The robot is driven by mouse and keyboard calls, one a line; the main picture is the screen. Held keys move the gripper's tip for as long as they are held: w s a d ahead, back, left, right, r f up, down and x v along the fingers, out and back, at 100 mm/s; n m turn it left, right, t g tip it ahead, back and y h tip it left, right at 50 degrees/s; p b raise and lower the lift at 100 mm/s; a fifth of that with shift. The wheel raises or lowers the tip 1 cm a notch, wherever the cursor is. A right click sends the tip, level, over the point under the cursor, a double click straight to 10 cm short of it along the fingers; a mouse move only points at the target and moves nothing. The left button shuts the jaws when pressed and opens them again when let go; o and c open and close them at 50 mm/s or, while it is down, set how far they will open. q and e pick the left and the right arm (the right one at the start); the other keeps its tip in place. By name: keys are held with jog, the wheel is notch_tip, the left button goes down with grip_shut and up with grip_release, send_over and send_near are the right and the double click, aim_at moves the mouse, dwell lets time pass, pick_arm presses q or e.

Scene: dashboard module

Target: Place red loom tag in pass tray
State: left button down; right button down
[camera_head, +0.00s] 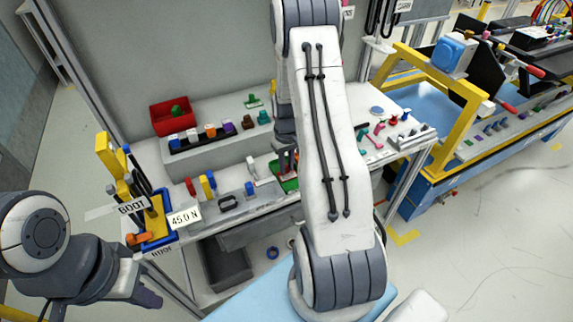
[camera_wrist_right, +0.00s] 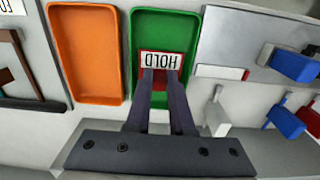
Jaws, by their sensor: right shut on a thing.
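The red tag (camera_wrist_right: 160,62) has a white label reading HOLD. My right gripper (camera_wrist_right: 160,78) is shut on it, over the green tray (camera_wrist_right: 145,28) in the right wrist view. I cannot tell whether the tag touches the tray floor.
An orange tray (camera_wrist_right: 85,50) lies beside the green tray. Blue and red clamp-like parts (camera_wrist_right: 290,65) stand to the right in the wrist view. A red bin (camera_head: 174,116) and a row of coloured connectors (camera_head: 205,135) sit behind. A blue-and-yellow tool holder (camera_head: 155,220) stands at left.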

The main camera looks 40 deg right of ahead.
jog(key=c, duration=0.8)
grip_release()
jog(key=shift+f, duration=0.1)
notch_tip(320, 180, up, 12)
jog(key=shift+a+r+b, duration=0.1)
jog(key=shift+r+b, duration=0.1)
jog(key=shift+b, duration=0.3)
jog(key=s+a+r+n, duration=0.2)
jog(key=a+r+n, duration=0.1)
jog(key=a, duration=0.9)
jog(key=s+a+r+n, duration=0.2)
jog(key=s+a+r, duration=0.1)
jog(key=a, duration=0.9)
jog(key=s+a+n, duration=0.1)
jog(key=s+a, duration=0.2)
jog(key=s, duration=0.2)
jog(key=s+a+r+n, duration=0.1)
jog(key=s+a+n, duration=0.1)
jog(key=s, duration=0.4)
jog(key=s+a+n+y, duration=0.1)
jog(key=s+a, duration=0.4)
jog(key=s, duration=0.1)
jog(key=shift+r+n, duration=0.3)
jog(key=shift+n, duration=0.1)
jog(key=shift+w, duration=0.1)
